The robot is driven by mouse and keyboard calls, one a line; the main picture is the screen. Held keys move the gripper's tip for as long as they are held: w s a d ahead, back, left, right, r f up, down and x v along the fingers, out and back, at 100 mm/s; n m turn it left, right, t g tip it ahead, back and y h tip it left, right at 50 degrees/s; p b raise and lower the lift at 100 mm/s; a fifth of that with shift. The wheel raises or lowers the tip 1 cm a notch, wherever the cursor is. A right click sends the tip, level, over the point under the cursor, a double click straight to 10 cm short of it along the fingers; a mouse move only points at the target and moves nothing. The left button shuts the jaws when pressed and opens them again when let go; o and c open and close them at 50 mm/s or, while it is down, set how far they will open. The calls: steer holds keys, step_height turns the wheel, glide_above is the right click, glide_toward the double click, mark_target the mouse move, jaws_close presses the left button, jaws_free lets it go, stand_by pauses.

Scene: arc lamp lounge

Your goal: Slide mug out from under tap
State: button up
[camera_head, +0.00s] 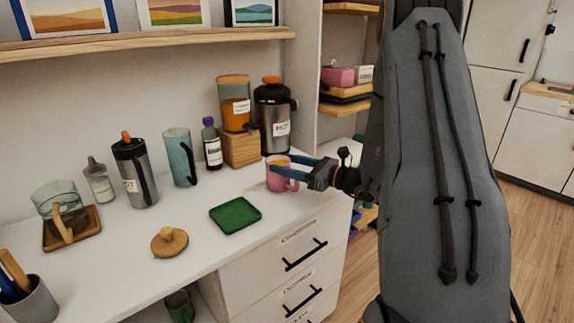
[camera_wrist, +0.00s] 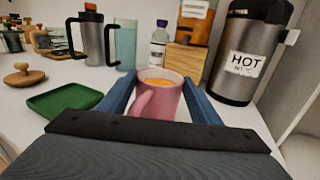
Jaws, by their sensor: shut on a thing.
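A pink mug (camera_head: 279,174) with an orange drink in it stands upright on the white counter, with its handle toward my arm. It also shows in the wrist view (camera_wrist: 158,100), between the blue fingers. My gripper (camera_head: 292,172) comes in from the right and is shut on the mug. A dispenser with orange contents (camera_head: 234,103) stands on a wooden block behind the mug, to its left. The tap itself is hard to make out. A dark steel urn labelled HOT (camera_head: 272,117) stands behind the mug; in the wrist view (camera_wrist: 245,55) it is to the right.
A green square tray (camera_head: 235,215) lies in front and left of the mug. A wooden lid (camera_head: 169,242), a purple-capped bottle (camera_head: 211,145), a teal tumbler (camera_head: 180,157) and a steel flask (camera_head: 134,170) stand farther left. The counter between mug and tray is clear.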

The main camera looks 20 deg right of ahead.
steer(key=shift+s, duration=0.3)
steer(key=o, duration=1.6)
steer(key=b+v, duration=0.1)
steer(key=v, duration=0.7)
steer(key=shift+w, duration=0.1)
steer(key=shift+a, duration=0.1)
